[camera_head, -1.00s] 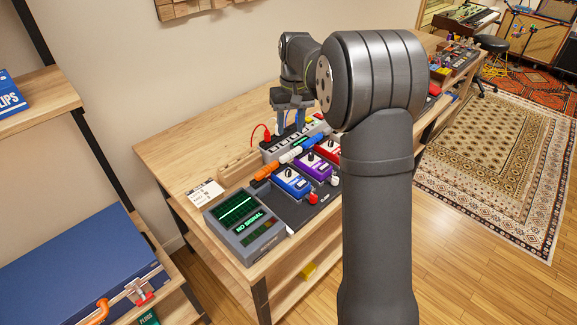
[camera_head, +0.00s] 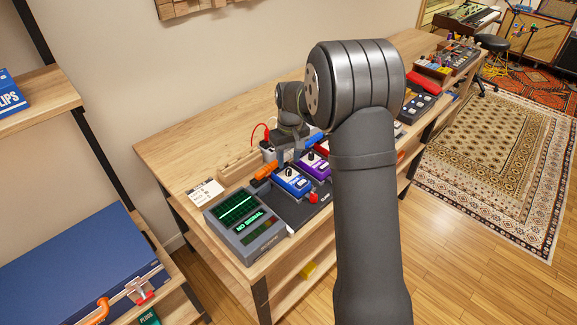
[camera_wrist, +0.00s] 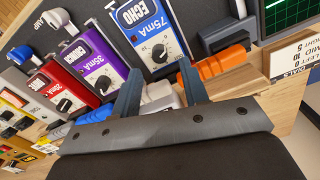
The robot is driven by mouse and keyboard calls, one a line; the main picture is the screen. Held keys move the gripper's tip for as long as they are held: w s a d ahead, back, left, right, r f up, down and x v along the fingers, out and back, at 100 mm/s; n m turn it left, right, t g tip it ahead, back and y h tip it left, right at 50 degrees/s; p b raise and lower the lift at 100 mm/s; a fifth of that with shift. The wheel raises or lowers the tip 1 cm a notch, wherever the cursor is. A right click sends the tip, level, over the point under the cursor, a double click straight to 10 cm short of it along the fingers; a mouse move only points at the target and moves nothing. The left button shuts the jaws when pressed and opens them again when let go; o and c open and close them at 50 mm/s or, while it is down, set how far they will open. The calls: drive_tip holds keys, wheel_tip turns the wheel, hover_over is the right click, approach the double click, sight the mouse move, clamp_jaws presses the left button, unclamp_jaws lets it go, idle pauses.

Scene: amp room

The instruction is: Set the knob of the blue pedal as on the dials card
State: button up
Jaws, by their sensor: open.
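The blue pedal (camera_head: 296,186) lies on the dark pedalboard between the purple pedal and the meter box. In the wrist view the blue pedal (camera_wrist: 133,22) shows "75mA ECHO" and a dark round knob (camera_wrist: 159,53) with marks around it. My gripper (camera_wrist: 158,68) is open and empty, its two fingertips at the pedal's near end, one on each side of the knob in the picture. I cannot tell its height above the knob. The dials card (camera_head: 206,190) lies at the table's left; in the wrist view the card (camera_wrist: 297,50) is partly cut off.
The purple pedal (camera_wrist: 96,58) and red pedal (camera_wrist: 66,85) stand beside the blue one. An orange plug (camera_wrist: 225,65) and a white plug (camera_wrist: 158,97) lie close to my fingers. The "NO SIGNAL" meter box (camera_head: 245,222) stands left of the pedals.

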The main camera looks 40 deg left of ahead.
sight(288, 169)
drive_tip(key=shift+f, duration=1.85)
clamp_jaws()
drive_tip(key=shift+n, duration=2.4)
drive_tip(key=shift+s, duration=0.1)
unclamp_jaws()
wheel_tip(288, 169, up, 18)
drive_tip(key=shift+w+f, duration=0.25)
